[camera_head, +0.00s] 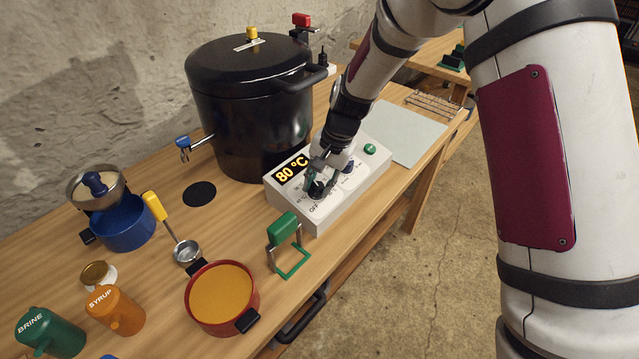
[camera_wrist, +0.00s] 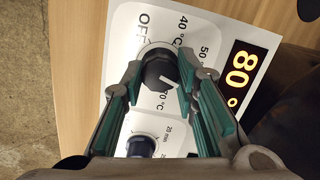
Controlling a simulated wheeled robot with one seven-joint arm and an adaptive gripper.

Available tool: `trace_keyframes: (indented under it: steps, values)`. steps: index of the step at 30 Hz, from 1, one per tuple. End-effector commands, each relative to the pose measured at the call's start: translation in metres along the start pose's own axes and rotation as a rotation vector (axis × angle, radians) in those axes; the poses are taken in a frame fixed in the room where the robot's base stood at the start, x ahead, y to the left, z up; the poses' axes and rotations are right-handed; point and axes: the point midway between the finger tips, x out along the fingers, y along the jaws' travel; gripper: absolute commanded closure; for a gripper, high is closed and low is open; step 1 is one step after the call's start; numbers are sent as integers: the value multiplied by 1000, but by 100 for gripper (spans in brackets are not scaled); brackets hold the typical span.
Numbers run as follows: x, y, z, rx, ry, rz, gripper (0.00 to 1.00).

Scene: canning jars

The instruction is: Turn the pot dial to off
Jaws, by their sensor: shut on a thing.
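The white control box (camera_head: 335,205) in front of the pot shows a lit 80 °C display (camera_head: 292,168); the display also appears in the wrist view (camera_wrist: 242,75). The pot dial (camera_wrist: 158,66) is a black knob with a white pointer line, ringed by OFF and temperature marks. Its pointer is toward the lower right in the wrist view, away from the OFF mark (camera_wrist: 120,40). My gripper (camera_wrist: 160,72) has its teal-padded fingers on both sides of the dial and is shut on it. In the head view my gripper (camera_head: 320,180) largely hides the dial.
The large black lidded pot (camera_head: 250,125) stands behind the box. A second dial (camera_wrist: 141,146) and a green button (camera_head: 370,149) are also on the box. A green jar lifter (camera_head: 286,240), ladle (camera_head: 186,251) and red pot (camera_head: 250,295) stand nearby. A pale mat (camera_head: 405,135) lies clear.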

Motion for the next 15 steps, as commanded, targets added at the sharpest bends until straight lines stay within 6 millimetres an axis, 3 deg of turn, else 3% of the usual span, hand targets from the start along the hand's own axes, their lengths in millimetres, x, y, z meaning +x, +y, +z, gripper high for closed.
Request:
trace_keyframes:
  steps: [15]
  values:
    - [1,-2,-1,-487,1,72,100]
